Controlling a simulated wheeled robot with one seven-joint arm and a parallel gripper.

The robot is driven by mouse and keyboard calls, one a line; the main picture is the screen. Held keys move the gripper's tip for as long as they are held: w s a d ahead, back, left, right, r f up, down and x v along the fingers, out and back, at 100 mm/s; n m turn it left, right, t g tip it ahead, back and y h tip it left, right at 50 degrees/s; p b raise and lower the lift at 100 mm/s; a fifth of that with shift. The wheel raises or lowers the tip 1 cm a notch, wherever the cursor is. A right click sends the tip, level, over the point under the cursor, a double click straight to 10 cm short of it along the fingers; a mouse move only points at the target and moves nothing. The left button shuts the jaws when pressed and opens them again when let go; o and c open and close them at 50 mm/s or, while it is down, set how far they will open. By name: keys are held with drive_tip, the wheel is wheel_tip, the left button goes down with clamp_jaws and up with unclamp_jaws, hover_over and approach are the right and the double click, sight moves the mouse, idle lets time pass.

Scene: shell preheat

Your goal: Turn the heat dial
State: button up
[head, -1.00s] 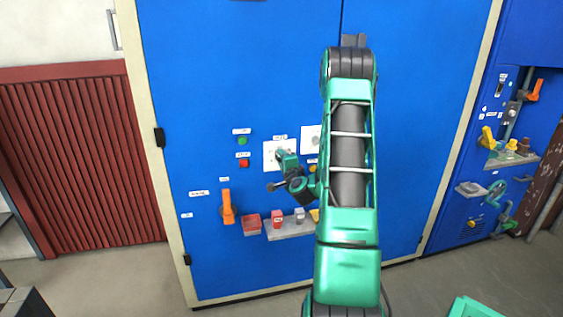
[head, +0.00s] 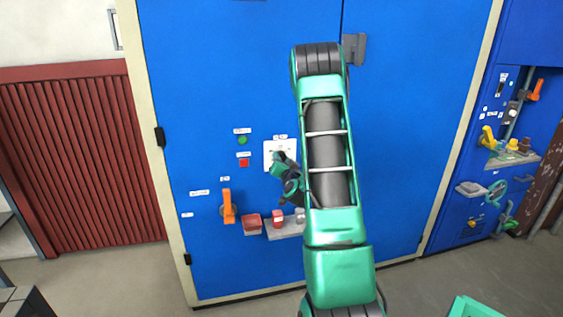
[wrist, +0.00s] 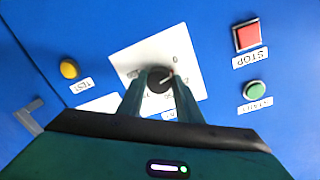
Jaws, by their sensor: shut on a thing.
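The heat dial (wrist: 158,79) is a round black knob with a white pointer line, on a white plate (wrist: 128,62) with printed marks. In the wrist view my gripper (wrist: 160,88) has its two green fingers on either side of the knob, shut on it. In the head view the white plate (head: 272,148) shows on the blue cabinet front, but my gripper (head: 279,158) and wrist cover the knob. Part of the printed scale is hidden behind the fingers.
A red STOP button (wrist: 246,36) and a green START button (wrist: 255,90) are beside the plate. A yellow TEST button (wrist: 69,69) is on its other side. An orange lever (head: 228,206) and a shelf with small blocks (head: 284,231) are below. Open floor lies in front.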

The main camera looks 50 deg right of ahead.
drive_tip(key=shift+w+a+r+n, duration=0.15)
drive_tip(key=shift+w+n, duration=0.05)
drive_tip(key=shift+n, duration=0.75)
drive_tip(key=shift+w+a+r+n, duration=0.1)
drive_tip(key=shift+w+n, duration=0.1)
drive_tip(key=shift+n, duration=0.75)
drive_tip(key=o, duration=1)
drive_tip(key=shift+o, duration=0.2)
drive_tip(key=shift+f, duration=0.1)
drive_tip(key=shift+s+d, duration=0.15)
drive_tip(key=shift+f, duration=0.1)
